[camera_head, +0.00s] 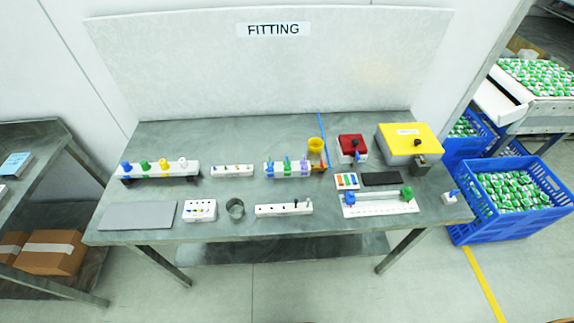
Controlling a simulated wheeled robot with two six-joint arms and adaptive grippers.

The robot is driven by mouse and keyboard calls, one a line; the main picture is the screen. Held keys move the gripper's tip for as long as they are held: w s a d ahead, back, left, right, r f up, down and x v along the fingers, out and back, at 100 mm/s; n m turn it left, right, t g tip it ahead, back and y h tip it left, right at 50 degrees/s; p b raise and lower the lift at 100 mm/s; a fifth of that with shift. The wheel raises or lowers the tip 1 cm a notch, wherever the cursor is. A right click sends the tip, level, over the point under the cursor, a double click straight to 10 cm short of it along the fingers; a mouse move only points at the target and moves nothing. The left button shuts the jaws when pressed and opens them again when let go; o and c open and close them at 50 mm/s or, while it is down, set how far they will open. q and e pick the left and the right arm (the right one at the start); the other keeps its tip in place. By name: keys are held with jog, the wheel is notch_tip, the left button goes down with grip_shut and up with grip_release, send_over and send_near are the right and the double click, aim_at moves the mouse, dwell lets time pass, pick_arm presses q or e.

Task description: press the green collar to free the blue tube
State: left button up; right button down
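Neither of my grippers is in view. Several small green parts show, and I cannot tell which is the collar. One green knob (145,165) is on a white rack at the left, between a blue and a yellow one. A green block (407,193) is on the right end of a white ruled rail, with a blue block (349,198) at its left end. Green also shows among upright pegs on a white block (287,169) in the middle. A thin blue tube-like line (322,136) runs behind the yellow funnel. What its lower end joins is too small to tell.
The grey table (330,220) also holds a grey mat (138,216), a white socket block (199,210), a dark ring (235,209), a yellow funnel (315,146), a red box (352,142) and a yellow-topped box (409,138). Blue crates (481,229) stand right. The front edge is mostly clear.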

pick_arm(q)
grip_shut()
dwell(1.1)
